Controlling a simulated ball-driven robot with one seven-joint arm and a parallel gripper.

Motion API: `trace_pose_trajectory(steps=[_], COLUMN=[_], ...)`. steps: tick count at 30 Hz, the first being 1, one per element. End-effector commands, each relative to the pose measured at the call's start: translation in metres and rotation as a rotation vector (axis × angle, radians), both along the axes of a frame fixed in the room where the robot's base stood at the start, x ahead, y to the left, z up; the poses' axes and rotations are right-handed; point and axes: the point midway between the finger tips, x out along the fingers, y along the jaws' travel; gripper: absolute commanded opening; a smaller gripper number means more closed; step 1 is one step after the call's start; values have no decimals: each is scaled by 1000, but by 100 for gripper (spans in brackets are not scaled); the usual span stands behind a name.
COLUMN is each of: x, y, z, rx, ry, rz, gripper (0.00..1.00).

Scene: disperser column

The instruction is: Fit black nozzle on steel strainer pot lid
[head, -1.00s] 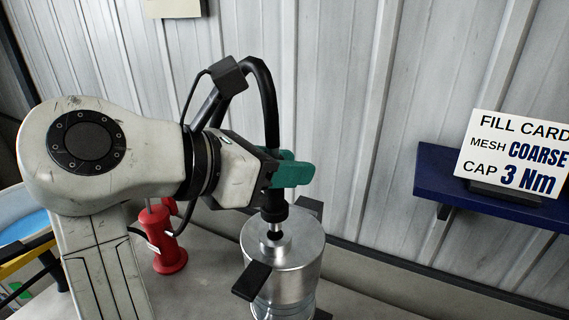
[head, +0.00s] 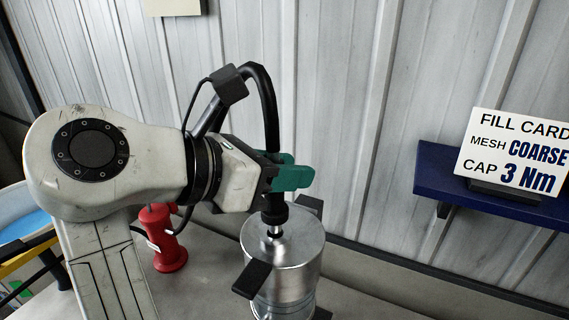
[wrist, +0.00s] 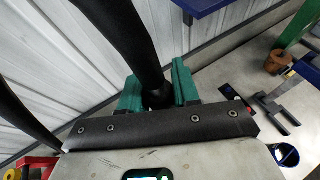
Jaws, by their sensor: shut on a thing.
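The black nozzle (head: 274,209) hangs straight down in my gripper (head: 290,178), whose green fingers are shut on it. A black hose rises from the nozzle and loops up over my wrist. The steel strainer pot (head: 288,262) stands upright below, with a short steel stub (head: 275,232) on its lid. The nozzle's lower end is right at the top of the stub; I cannot tell whether it is seated. In the wrist view the green fingers (wrist: 160,92) hold the nozzle and hide its lower end and the pot.
Black clamp arms (head: 252,279) grip the pot's sides. A red bottle-like tool (head: 168,245) stands left of it. A blue shelf (head: 480,196) on the right wall holds a fill card (head: 515,155) reading MESH COARSE, CAP 3 Nm.

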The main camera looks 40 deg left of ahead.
Motion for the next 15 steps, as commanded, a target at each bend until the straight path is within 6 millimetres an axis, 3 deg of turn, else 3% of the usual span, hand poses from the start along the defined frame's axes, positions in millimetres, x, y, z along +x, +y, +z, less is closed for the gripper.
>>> trace_pose_trajectory(steps=[15], x=[0], y=[0], z=[-11], rx=[0], ry=[-1], rz=[1], gripper=[0])
